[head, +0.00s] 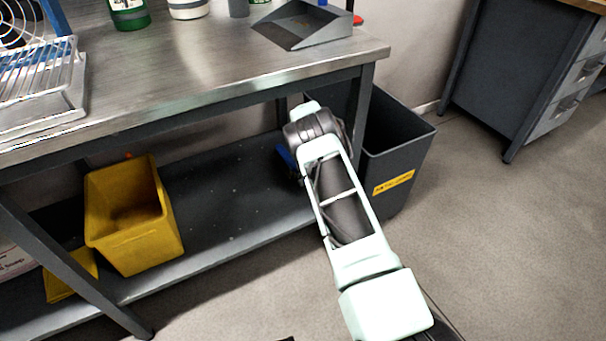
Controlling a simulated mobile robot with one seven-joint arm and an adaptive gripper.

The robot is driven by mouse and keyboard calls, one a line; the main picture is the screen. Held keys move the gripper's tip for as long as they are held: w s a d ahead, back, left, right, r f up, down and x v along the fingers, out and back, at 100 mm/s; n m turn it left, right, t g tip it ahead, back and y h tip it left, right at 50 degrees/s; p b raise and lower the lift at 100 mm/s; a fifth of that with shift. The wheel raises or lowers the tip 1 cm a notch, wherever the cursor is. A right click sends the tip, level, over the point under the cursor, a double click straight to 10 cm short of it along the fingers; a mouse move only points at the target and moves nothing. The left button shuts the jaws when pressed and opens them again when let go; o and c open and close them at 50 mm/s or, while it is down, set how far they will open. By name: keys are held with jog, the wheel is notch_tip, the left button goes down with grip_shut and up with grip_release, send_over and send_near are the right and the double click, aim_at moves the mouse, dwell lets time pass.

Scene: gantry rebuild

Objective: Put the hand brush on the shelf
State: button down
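My arm reaches in from the lower right to the front of the grey lower shelf (225,200) under the metal bench. Its far end hides what is behind it. I cannot make out my gripper's fingers. A small blue piece (285,156) shows at the left edge of my arm, above the lower shelf. It may be part of the hand brush, but too little shows to tell, or to tell whether it is held. No whole hand brush is clearly visible.
A yellow bin (130,225) stands on the lower shelf at left. A dark grey bin (395,160) stands right of the bench. A grey dustpan (310,25), bottles and a wire rack (40,85) are on the bench top (190,75). Floor at right is clear.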

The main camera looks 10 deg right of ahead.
jog(key=shift+f, duration=0.1)
jog(key=c, duration=1.8)
grip_release()
